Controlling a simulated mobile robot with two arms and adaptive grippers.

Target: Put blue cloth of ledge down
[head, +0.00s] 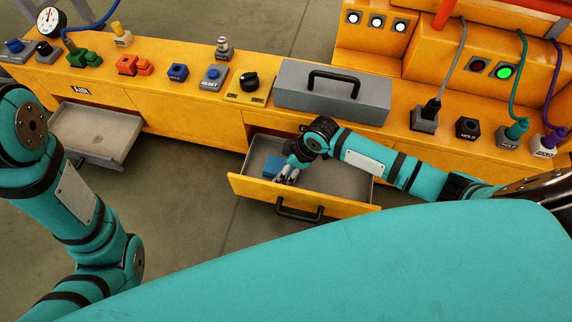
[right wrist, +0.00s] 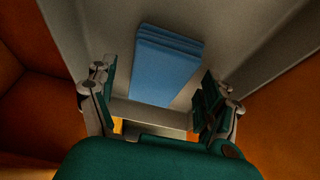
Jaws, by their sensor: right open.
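The blue cloth (head: 272,166) lies folded in several layers inside the open orange-fronted drawer (head: 341,185). In the right wrist view the cloth (right wrist: 165,68) rests on a grey surface; I cannot tell whether that is a ledge or the drawer floor. My right gripper (head: 287,177) reaches down into the drawer beside the cloth. In the right wrist view its two fingers (right wrist: 158,95) are spread wide on either side of the cloth's near part, with nothing gripped. Part of the cloth is hidden by the gripper in the head view. My left arm shows at the left, but its gripper is out of sight.
A grey toolbox (head: 332,95) with a black handle stands on the bench above the drawer. A second, grey drawer (head: 98,132) is open at the left. Buttons, knobs and plugged cables line the bench top. The floor between the drawers is clear.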

